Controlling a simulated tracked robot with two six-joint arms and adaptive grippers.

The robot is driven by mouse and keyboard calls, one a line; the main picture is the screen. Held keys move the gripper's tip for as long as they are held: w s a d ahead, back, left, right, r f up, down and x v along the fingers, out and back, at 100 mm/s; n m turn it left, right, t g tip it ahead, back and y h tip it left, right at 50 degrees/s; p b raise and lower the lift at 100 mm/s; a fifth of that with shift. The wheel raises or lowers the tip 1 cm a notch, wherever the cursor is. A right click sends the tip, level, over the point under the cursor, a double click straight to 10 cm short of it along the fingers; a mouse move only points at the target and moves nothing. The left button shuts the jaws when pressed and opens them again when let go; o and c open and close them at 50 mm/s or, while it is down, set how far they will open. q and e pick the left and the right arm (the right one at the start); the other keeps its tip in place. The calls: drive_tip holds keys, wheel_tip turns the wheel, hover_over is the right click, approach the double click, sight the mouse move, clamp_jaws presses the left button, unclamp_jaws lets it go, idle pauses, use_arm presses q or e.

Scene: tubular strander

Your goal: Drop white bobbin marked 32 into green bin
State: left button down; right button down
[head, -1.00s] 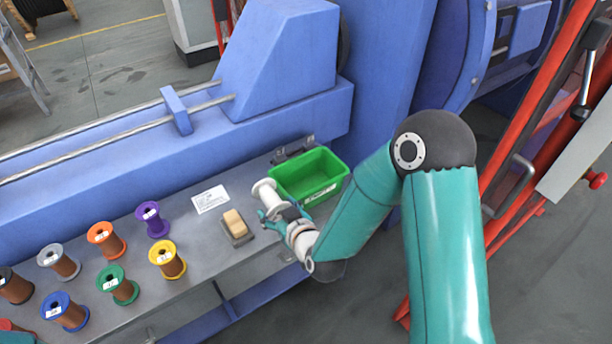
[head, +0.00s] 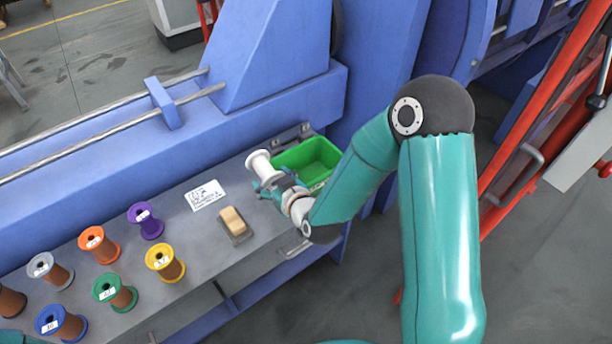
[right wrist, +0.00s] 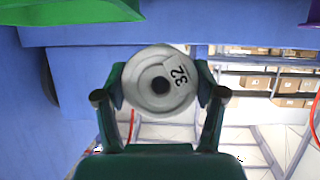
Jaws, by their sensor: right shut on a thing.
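The white bobbin (head: 262,166) is held in my right gripper (head: 272,184), raised above the bench just left of the green bin. In the right wrist view, the bobbin's end flange (right wrist: 160,82) faces the camera and reads 32, with a finger of the right gripper (right wrist: 160,95) on each side. The green bin (head: 323,182) stands at the right end of the bench, partly hidden by my right arm and gripper. Its inside shows no objects where visible. A green edge of it (right wrist: 80,10) also shows at the top left of the wrist view. My left gripper is not in view.
Several coloured bobbins, among them a yellow one (head: 165,262) and a purple one (head: 146,220), stand on the grey bench (head: 195,238) at left. The blue machine (head: 180,150) rises behind.

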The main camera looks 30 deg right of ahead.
drive_tip(key=w+d+r+p, duration=0.1)
drive_tip(key=d+r, duration=0.1)
drive_tip(key=d, duration=0.5)
drive_tip(key=d+r+p, duration=0.1)
drive_tip(key=d+r, duration=0.2)
drive_tip(key=d, duration=0.4)
wheel_tip(320, 180, down, 6)
drive_tip(key=b, duration=0.2)
drive_tip(key=shift+d+m+h+b, duration=0.15)
drive_tip(key=shift+m+h+b, duration=0.15)
drive_tip(key=shift+h, duration=0.1)
unclamp_jaws()
drive_tip(key=v, duration=0.7)
drive_tip(key=shift+s+r, duration=0.1)
drive_tip(key=shift+s, duration=0.15)
